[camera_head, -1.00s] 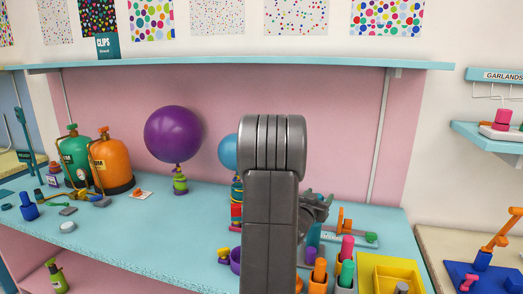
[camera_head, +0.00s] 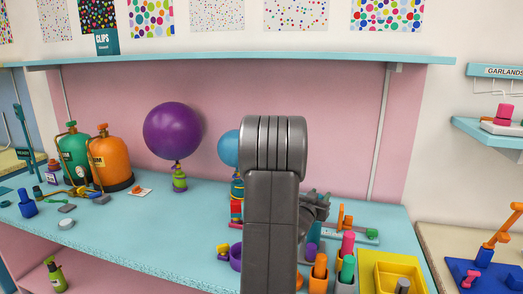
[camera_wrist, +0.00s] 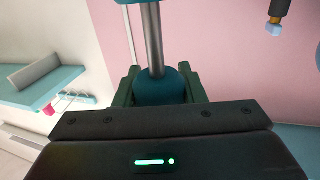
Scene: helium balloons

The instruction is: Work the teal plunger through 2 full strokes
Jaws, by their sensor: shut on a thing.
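My gripper (camera_wrist: 160,84) is shut on a teal cylindrical grip, the teal plunger (camera_wrist: 163,86), with one dark finger on each side of it in the wrist view. A bare metal rod (camera_wrist: 153,40) runs from the grip to another teal part (camera_wrist: 140,2) at the top edge of that view. In the head view my gripper (camera_head: 317,205) shows only partly at the right of my grey arm. The arm hides most of it and the plunger there.
A purple balloon (camera_head: 172,131) and a blue balloon (camera_head: 229,149) stand on the teal bench (camera_head: 130,225). Green (camera_head: 73,155) and orange (camera_head: 110,163) tanks are at left. Coloured cups and a yellow tray (camera_head: 372,278) crowd the front right.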

